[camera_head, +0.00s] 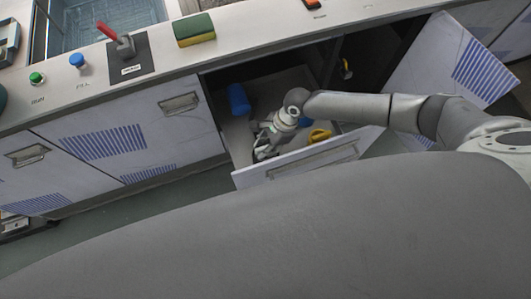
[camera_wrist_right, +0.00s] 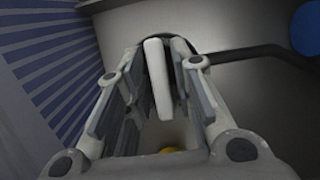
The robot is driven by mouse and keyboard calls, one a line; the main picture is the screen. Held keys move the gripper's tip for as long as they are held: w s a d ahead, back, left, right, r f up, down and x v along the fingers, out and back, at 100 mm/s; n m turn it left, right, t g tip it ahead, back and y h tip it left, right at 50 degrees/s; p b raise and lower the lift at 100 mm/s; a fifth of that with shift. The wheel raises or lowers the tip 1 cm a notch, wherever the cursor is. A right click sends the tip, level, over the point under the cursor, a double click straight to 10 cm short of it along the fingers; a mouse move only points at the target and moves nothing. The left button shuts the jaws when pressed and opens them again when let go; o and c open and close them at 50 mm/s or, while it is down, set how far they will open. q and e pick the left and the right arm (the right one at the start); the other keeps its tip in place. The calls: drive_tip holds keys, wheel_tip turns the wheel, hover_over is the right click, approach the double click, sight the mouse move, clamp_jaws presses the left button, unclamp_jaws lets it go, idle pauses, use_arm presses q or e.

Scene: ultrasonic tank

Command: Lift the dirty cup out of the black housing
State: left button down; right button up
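In the head view my right gripper (camera_head: 264,150) reaches down into an open drawer (camera_head: 300,160) below the counter. In the right wrist view a narrow pale upright piece (camera_wrist_right: 158,78) stands between the fingers of the right gripper (camera_wrist_right: 160,95). It looks like a cup handle, but the body behind it is mostly hidden, and I cannot tell whether the pads press on it. A blue cup (camera_head: 239,99) lies in the drawer behind the gripper, and a yellow object (camera_head: 319,136) is to its right. I cannot make out a black housing for certain. My left gripper is not in view.
The drawer's front panel (camera_head: 290,167) and an open cabinet door (camera_head: 450,62) flank the arm. A dark cabinet opening (camera_head: 385,45) is at the right. The counter holds a sponge (camera_head: 194,30), a red lever (camera_head: 107,30), buttons and a tank (camera_head: 100,20).

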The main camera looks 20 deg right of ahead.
drive_tip(key=shift+c, duration=0.2)
clamp_jaws()
